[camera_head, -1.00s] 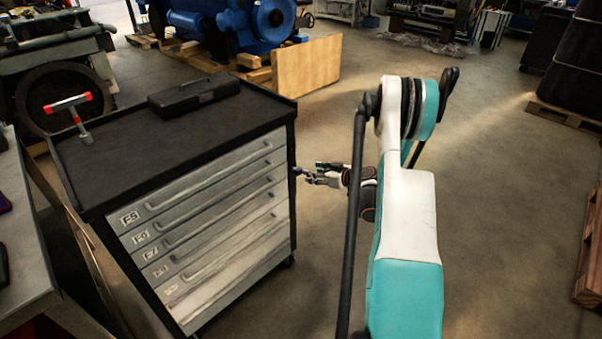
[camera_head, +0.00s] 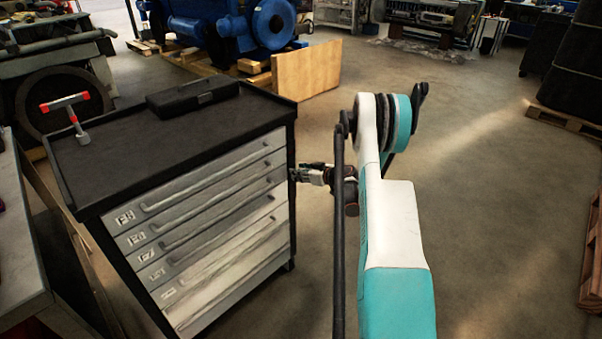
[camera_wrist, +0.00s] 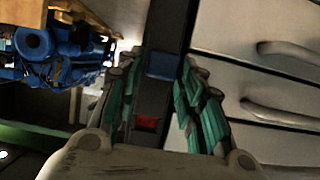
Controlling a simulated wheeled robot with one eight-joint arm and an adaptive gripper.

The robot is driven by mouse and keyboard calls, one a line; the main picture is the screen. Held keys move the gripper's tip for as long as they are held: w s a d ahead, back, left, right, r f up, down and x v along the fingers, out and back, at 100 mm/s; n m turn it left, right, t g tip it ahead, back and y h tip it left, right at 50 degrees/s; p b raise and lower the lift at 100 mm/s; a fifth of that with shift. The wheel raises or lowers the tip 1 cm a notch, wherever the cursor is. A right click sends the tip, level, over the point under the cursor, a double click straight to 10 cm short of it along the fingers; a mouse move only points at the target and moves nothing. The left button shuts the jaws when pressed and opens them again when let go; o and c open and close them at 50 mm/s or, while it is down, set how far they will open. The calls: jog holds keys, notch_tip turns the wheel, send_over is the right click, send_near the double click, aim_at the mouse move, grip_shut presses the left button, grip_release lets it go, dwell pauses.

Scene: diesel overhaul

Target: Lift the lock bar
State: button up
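A dark upright bar (camera_wrist: 153,92) runs along the right front edge of the drawer cabinet (camera_head: 195,215), with a blue piece (camera_wrist: 163,63) and a red piece (camera_wrist: 147,122) on it. I take this to be the lock bar, but cannot tell where it parts from the cabinet frame. My gripper (camera_head: 298,174) is at that edge, level with the upper drawers. In the wrist view its green-padded fingers (camera_wrist: 157,85) stand apart, one on each side of the bar. Contact with the bar is not clear.
Grey drawers with bar handles (camera_wrist: 285,52) lie right of my fingers in the wrist view. A blue engine (camera_head: 215,28) and wooden board (camera_head: 307,70) stand behind.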

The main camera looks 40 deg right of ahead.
grip_shut()
jog(key=shift+r+p, duration=0.45)
jog(key=shift+r, duration=0.95)
jog(key=shift+f, duration=0.1)
jog(key=o, duration=0.6)
grip_release()
jog(key=v, duration=1.2)
jog(key=shift+d, duration=0.1)
